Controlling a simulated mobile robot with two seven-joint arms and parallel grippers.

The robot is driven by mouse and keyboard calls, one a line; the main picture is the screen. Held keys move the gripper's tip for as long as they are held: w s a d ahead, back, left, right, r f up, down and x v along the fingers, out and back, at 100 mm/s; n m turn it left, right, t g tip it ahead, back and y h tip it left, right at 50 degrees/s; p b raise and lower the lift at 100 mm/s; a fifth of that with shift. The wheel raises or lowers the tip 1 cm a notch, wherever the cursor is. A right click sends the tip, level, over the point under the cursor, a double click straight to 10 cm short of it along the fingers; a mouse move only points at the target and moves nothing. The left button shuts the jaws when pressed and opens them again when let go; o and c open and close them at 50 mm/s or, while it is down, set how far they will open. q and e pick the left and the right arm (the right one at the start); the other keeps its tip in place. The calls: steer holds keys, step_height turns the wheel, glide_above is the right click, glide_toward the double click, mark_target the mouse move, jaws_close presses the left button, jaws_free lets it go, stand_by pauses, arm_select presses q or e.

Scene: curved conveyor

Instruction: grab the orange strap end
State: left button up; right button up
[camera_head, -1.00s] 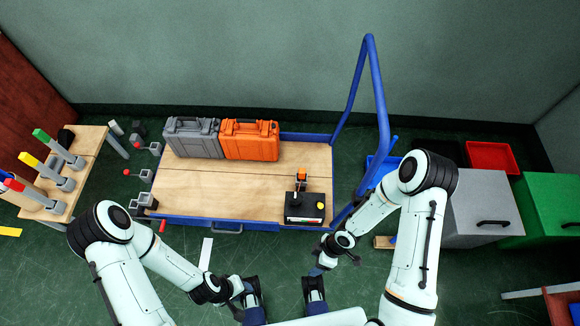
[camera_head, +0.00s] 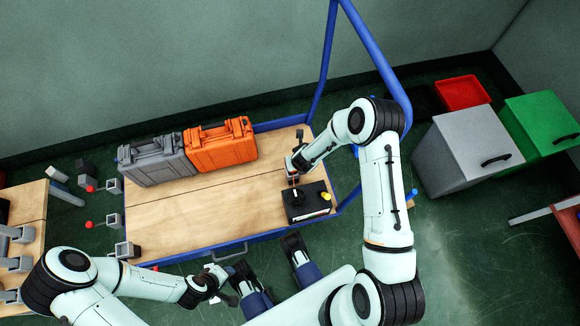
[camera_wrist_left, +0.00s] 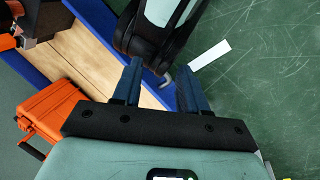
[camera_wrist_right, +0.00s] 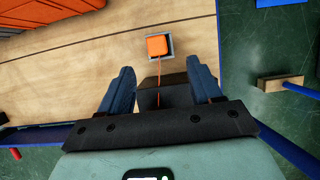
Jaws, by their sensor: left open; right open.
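The orange strap end (camera_wrist_right: 157,46) is a small orange block with a grey frame beside it, over the wooden cart deck in the right wrist view. A thin orange strap (camera_wrist_right: 159,75) runs from it toward the black box (camera_wrist_right: 174,92). My right gripper (camera_wrist_right: 162,77) is open, with its fingers either side of the strap line and the orange block beyond the tips. In the head view my right gripper (camera_head: 293,177) hangs just behind the black box (camera_head: 305,203) and hides the strap end. My left gripper (camera_wrist_left: 159,75) is open and empty near the cart's front edge.
A grey case (camera_head: 156,161) and an orange case (camera_head: 220,146) stand at the back of the cart deck (camera_head: 205,212). The blue cart handle (camera_head: 379,65) rises at the right, close to my right arm. Grey and green cabinets stand farther right. The deck's front left is clear.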

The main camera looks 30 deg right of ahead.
steer(key=b+x, duration=0.1)
steer(key=x, duration=0.4)
steer(key=b+x, duration=0.1)
steer(key=x, duration=0.4)
steer(key=shift+w+a, duration=0.15)
steer(key=shift+a, duration=0.1)
arm_select(q)
steer(key=shift+t+y, duration=0.3)
steer(key=shift+t, duration=0.4)
steer(key=w+f, duration=0.1)
steer(key=w+a+f, duration=0.1)
steer(key=w+a, duration=0.1)
steer(key=w, duration=0.1)
steer(key=shift+f, duration=0.4)
arm_select(e)
steer(key=shift+r, duration=0.1)
steer(key=c, duration=1.1)
